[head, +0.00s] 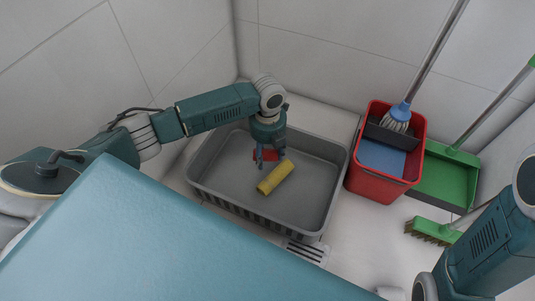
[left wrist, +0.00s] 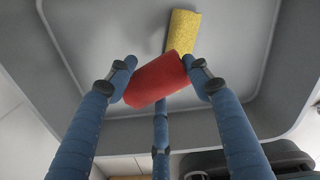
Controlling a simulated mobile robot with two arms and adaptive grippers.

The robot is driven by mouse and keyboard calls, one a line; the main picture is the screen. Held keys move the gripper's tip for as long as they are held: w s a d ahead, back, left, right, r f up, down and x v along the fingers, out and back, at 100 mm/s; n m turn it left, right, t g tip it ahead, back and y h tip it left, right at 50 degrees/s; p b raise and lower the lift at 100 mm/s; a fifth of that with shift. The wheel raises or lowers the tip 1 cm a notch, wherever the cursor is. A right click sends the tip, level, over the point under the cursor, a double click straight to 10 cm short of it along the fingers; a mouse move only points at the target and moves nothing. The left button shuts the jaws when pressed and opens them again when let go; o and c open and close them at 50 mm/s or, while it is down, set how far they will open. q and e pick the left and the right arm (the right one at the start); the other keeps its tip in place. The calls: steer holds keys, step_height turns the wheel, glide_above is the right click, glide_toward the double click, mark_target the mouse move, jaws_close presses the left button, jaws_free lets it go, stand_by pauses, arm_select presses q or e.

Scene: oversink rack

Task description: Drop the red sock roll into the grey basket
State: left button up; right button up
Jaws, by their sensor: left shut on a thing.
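The red sock roll (left wrist: 155,82) is between the fingers of my left gripper (left wrist: 161,78) in the left wrist view. In the head view my left gripper (head: 267,158) points down over the grey basket (head: 322,195), shut on the roll, which shows as a small red patch (head: 262,155) mostly hidden by the fingers. The basket floor lies below the roll in the left wrist view (left wrist: 95,60). How high the roll hangs is hard to tell. My right arm shows at the lower right, but its gripper is out of the picture.
A yellow roll (head: 275,178) lies in the basket close by the red one. Right of the basket stand a red bucket (head: 375,188) with a mop (head: 397,118), a green dustpan (head: 445,178) and a green brush (head: 432,231). Tiled walls stand behind. A blue surface (head: 160,240) fills the foreground.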

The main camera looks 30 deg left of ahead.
mark_target(268, 152)
arm_select(q)
steer(key=shift+f, duration=0.1)
steer(key=o, duration=1)
steer(key=shift+c, duration=0.2)
step_height(268, 152, up, 12)
